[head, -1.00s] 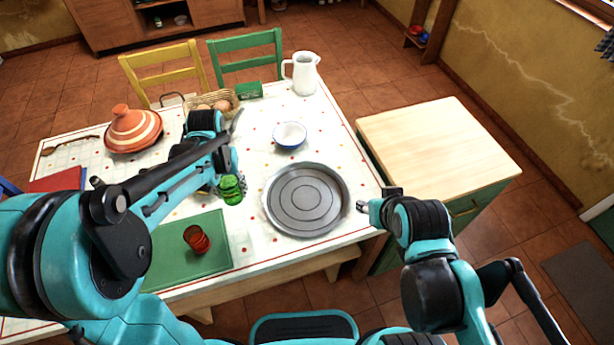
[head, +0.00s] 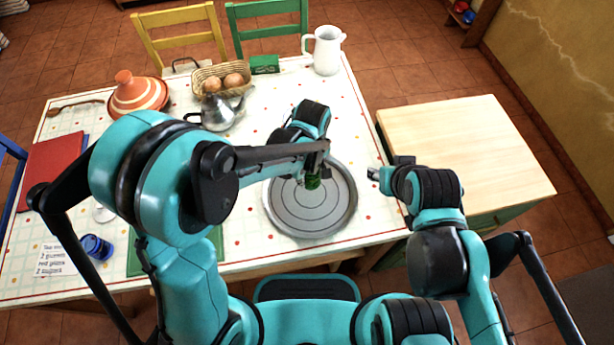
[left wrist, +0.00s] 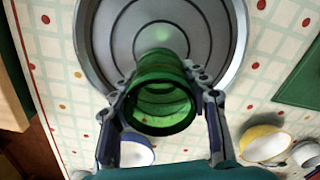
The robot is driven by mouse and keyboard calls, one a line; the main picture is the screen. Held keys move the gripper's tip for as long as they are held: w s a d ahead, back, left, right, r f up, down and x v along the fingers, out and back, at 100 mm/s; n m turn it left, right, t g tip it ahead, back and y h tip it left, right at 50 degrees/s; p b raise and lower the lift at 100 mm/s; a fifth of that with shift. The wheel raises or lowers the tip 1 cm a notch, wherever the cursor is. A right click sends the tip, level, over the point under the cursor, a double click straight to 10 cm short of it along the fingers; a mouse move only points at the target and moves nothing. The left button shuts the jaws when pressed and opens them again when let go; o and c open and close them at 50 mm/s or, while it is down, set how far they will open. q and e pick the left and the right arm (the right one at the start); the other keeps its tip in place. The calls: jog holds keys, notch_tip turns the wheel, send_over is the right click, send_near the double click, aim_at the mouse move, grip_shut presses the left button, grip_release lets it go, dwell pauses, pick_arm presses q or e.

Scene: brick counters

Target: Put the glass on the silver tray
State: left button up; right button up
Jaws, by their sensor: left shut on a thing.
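The green glass (head: 313,182) is between the fingers of my left gripper (head: 318,175), over the round silver tray (head: 290,222). In the left wrist view the gripper (left wrist: 165,105) is shut on the glass (left wrist: 160,100), its open rim facing the camera. The tray (left wrist: 228,75) lies beyond it, with a faint green reflection on its surface. Whether the glass's base touches the tray cannot be told. My right gripper (head: 376,174) is right of the tray, apart from it; its finger opening is unclear.
A metal teapot (head: 218,112), egg basket (head: 205,75), striped tagine (head: 138,95) and white pitcher (head: 325,50) stand farther back. A blue glass (head: 96,247) is at left. My arm hides most of the green mat (head: 140,262). A wooden-topped cabinet (head: 465,145) stands right.

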pick_arm(q)
jog(key=w+f, duration=0.1)
jog(key=w+a+f+b, duration=0.1)
jog(key=w, duration=0.1)
jog(key=w+f, duration=0.1)
jog(key=w, duration=0.1)
jog(key=shift+w+a+f, duration=0.1)
jog(key=shift+a+f, duration=0.05)
notch_tip(320, 180, down, 4)
jog(key=shift+f+b, duration=0.1)
jog(key=shift+b, duration=1.05)
jog(key=o, duration=0.8)
jog(key=shift+f, duration=0.1)
jog(key=o, duration=0.5)
jog(key=shift+c, duration=0.2)
jog(key=shift+r, duration=0.2)
